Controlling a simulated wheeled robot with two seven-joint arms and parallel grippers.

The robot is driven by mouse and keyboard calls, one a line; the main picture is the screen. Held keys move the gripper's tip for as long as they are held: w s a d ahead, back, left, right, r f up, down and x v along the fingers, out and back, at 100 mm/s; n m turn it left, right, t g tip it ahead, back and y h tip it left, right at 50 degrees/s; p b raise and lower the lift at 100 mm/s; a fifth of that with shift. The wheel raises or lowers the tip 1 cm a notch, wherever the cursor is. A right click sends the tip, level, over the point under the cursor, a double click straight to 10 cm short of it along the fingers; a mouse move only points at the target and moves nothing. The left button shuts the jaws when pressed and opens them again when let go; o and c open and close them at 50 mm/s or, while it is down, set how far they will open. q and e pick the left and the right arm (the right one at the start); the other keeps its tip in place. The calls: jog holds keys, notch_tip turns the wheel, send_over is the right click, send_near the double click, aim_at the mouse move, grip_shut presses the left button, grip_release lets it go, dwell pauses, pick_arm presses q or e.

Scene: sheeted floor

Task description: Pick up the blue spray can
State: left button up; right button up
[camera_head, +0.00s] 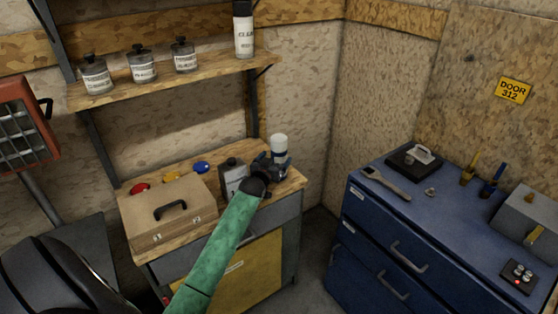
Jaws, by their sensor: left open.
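A can with a white top (279,144) stands upright at the back right corner of the wooden-topped cabinet (285,192). Its lower body looks bluish but is mostly hidden behind my gripper. My left gripper (271,162), dark at the end of my green arm, is open at the can's near side. I cannot tell whether its fingers are around the can or touch it. My right gripper is not in view.
A grey metal can (232,178) stands close left of my gripper. A tan case (168,213) and red, yellow and blue small items sit farther left. A shelf (165,80) with several containers hangs above. A blue drawer cabinet (395,230) stands right.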

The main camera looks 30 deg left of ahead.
pick_arm(q)
jog(key=shift+p+x, duration=1.15)
jog(key=shift+x, duration=1.6)
jog(key=shift+w+f, duration=0.1)
jog(key=shift+w, duration=0.15)
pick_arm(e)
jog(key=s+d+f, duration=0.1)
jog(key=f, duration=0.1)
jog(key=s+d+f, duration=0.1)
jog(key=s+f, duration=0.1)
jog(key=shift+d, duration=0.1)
pick_arm(q)
jog(key=c, duration=1.3)
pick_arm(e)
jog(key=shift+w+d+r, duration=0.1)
